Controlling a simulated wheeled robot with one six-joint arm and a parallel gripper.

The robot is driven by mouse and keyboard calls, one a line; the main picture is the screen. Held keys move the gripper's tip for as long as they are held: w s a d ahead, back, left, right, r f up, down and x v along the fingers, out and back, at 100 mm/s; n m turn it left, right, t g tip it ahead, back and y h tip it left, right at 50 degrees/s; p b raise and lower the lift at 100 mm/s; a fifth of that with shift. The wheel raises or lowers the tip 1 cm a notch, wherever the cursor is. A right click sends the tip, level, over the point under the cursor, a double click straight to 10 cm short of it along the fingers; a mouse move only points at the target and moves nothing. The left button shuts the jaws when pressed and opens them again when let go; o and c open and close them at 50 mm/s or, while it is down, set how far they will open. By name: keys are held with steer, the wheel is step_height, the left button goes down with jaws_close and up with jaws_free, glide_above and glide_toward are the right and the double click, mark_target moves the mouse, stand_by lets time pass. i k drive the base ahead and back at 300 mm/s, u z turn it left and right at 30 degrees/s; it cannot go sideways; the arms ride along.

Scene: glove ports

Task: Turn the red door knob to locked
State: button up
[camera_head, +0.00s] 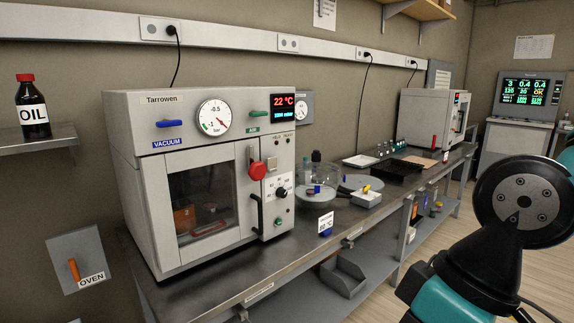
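The red door knob (257,171) sits on the front of the white Tarrowen vacuum oven (205,120), at the right edge of the windowed door (203,195). The door looks shut, and a dark handle (256,213) is below the knob. My gripper is out of view. Only links of my arm show at the lower right, well apart from the oven.
A steel bench (290,258) carries the oven, with a glass vessel (316,182) and a small tag stand (325,224) to its right. Blue and green levers are on the oven front. A shelf with an oil bottle (32,108) is at left. Open floor lies at right.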

mark_target(257, 170)
steer(key=z, duration=0.15)
steer(key=i, duration=1)
steer(key=u, duration=0.25)
